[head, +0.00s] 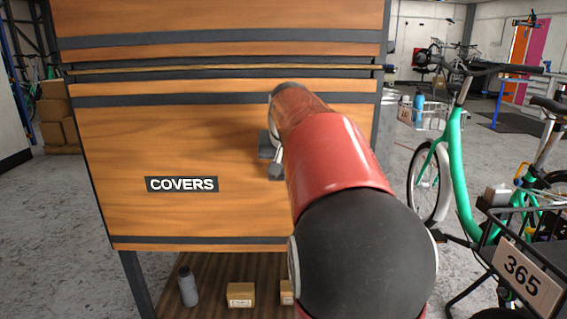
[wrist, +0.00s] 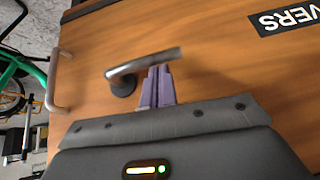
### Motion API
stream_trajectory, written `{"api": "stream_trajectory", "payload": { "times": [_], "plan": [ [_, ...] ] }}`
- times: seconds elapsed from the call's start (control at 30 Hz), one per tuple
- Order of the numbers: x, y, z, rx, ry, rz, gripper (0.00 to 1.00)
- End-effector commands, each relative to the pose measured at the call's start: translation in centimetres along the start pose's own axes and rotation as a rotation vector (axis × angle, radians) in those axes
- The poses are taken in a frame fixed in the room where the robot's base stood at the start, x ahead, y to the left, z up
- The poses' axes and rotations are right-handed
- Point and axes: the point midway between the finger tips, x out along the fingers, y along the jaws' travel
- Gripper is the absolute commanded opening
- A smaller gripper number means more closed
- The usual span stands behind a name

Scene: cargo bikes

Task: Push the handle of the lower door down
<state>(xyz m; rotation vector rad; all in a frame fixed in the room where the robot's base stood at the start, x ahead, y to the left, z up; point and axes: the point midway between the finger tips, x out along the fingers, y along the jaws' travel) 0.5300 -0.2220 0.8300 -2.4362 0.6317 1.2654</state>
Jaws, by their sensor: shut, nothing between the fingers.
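The lower door (head: 150,135) is an orange-brown wood panel with dark bands and a COVERS label (head: 182,184); it appears closed. In the wrist view, its handle (wrist: 145,64) is a grey metal lever on a round dark base, slanting across the wood (wrist: 210,75). My gripper (wrist: 159,71) has purple fingers that are shut and empty. The fingertips lie right at the lever's edge, near its middle; I cannot tell whether they touch it. In the head view my red and black arm covers most of the handle area right of the label.
A metal bar (wrist: 59,80) stands at the left of the panel in the wrist view. A bottle (head: 187,287) and small boxes (head: 241,294) sit below the door.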

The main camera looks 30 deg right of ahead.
Motion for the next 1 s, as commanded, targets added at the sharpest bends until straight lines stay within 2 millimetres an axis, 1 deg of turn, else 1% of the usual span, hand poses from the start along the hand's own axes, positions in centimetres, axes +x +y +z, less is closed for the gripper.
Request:
{"api": "stream_trajectory", "payload": {
  "times": [0.5, 0.63, 0.77, 0.93, 0.97, 1.0],
  "plan": [
    [0.2, -0.1, 0.1, 0.001, -0.004, -0.001, 0.0],
    [-0.2, -0.1, -0.1, 0.0, -0.004, -0.001, 0.0],
    [-1.5, -0.4, -1.2, 0.0, -0.002, -0.002, 0.0],
    [-4.0, -0.8, -3.2, -0.001, 0.001, -0.002, 0.0],
    [-4.4, -0.8, -2.7, -0.001, 0.006, -0.004, 0.0],
    [-5.3, -0.9, -2.6, -0.001, 0.006, -0.005, 0.0]
  ]
}}
